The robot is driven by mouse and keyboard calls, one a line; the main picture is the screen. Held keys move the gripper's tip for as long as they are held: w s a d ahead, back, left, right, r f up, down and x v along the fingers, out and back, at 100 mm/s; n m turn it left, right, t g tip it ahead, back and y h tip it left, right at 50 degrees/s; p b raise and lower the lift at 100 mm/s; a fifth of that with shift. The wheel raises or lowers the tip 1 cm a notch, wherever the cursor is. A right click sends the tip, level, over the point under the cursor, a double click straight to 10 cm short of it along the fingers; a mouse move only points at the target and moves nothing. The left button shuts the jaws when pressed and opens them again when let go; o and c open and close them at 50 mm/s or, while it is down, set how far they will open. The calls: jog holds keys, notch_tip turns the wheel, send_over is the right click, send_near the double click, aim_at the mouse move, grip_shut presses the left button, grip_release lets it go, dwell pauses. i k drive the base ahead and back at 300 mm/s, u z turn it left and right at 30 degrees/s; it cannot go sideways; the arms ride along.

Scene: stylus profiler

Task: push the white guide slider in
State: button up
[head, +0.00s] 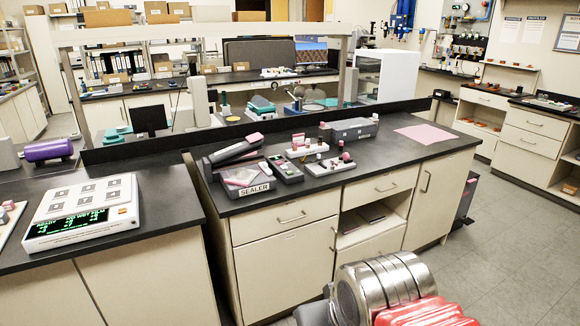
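I cannot pick out a white guide slider for certain in the head view; at this distance any such part is too small to tell or hidden. No stylus profiler is clearly recognisable either. A white instrument with a lit green display (80,228) stands on the left bench, with several grey squares on its sloped top. My gripper's fingers are not in view.
A dark-topped middle bench (420,150) with drawers carries a grey device labelled SEALER (262,187), white trays (307,150) with small parts, a grey box (354,130) and a pink sheet (425,134). A purple cylinder (48,150) lies at left. Grey floor (520,255) is clear at right.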

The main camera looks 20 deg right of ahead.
aim_at(263, 166)
jog(key=z, duration=0.3)
jog(key=k, duration=0.7)
jog(key=z, duration=0.05)
jog(key=i, duration=1.55)
jog(key=u, duration=0.9)
jog(key=i, duration=0.8)
jog(key=u, duration=0.4)
